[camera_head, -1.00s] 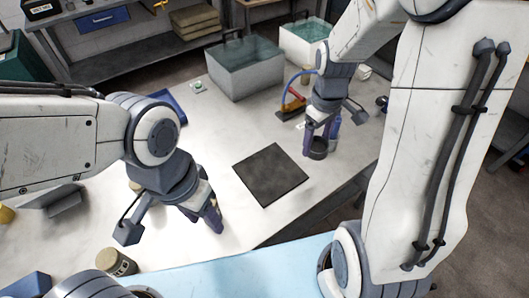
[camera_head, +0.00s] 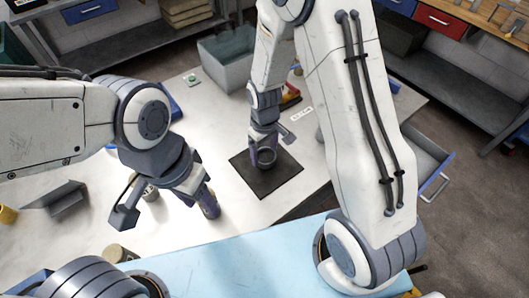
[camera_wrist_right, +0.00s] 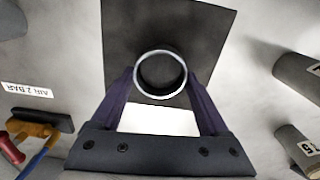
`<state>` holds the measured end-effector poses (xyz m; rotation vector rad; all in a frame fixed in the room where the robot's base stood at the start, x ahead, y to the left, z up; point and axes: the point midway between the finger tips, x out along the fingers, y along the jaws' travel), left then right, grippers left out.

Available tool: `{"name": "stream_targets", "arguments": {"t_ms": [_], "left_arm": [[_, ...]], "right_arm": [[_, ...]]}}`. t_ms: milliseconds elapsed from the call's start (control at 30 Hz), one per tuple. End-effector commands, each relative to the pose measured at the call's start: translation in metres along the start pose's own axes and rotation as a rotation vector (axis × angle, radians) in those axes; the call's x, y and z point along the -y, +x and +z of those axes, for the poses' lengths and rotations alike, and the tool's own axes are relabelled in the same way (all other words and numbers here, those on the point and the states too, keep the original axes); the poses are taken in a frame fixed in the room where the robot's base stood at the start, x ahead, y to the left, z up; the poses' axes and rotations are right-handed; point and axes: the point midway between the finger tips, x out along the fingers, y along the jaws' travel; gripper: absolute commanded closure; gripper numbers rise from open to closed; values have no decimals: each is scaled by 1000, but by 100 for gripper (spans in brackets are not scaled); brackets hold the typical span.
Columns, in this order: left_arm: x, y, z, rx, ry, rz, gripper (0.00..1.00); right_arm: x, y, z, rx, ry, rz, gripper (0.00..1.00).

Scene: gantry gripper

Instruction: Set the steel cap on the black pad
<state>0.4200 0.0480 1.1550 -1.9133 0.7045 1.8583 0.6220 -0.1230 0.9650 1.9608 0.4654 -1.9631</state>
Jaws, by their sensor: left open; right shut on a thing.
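The steel cap (camera_head: 267,158) is a short dark cylinder with a bright round rim. My right gripper (camera_head: 263,152) is shut on it, a finger on each side. The cap is over the black pad (camera_head: 281,183), a flat dark square on the white bench. In the right wrist view the cap's rim (camera_wrist_right: 160,52) shows between the fingers, with the pad (camera_wrist_right: 215,25) behind it. I cannot tell whether the cap touches the pad. My left gripper (camera_head: 210,204) is open and empty, left of the pad.
A grey bin (camera_head: 224,82) stands behind the pad. A label (camera_wrist_right: 27,90) and a red-and-yellow tool (camera_wrist_right: 28,132) lie on the bench beside the pad. Grey cylinders (camera_wrist_right: 298,74) stand on the pad's other side. The light blue surface (camera_head: 225,262) in front is mostly clear.

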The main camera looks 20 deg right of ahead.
Motion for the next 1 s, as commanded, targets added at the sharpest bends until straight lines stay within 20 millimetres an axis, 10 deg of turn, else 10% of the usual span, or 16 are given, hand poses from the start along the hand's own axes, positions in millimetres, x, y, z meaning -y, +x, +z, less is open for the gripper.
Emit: {"name": "stream_targets", "arguments": {"t_ms": [533,567,600,1000], "left_arm": [[0,-1,0,0,0,0,50],[0,-2,0,0,0,0,50],[0,-2,0,0,0,0,50],[0,-2,0,0,0,0,50]], "right_arm": [[-1,20,0,-1,-1,0,86],[-1,19,0,-1,-1,0,10],[-1,19,0,-1,-1,0,0],[-1,6,-2,-6,-1,2,0]]}}
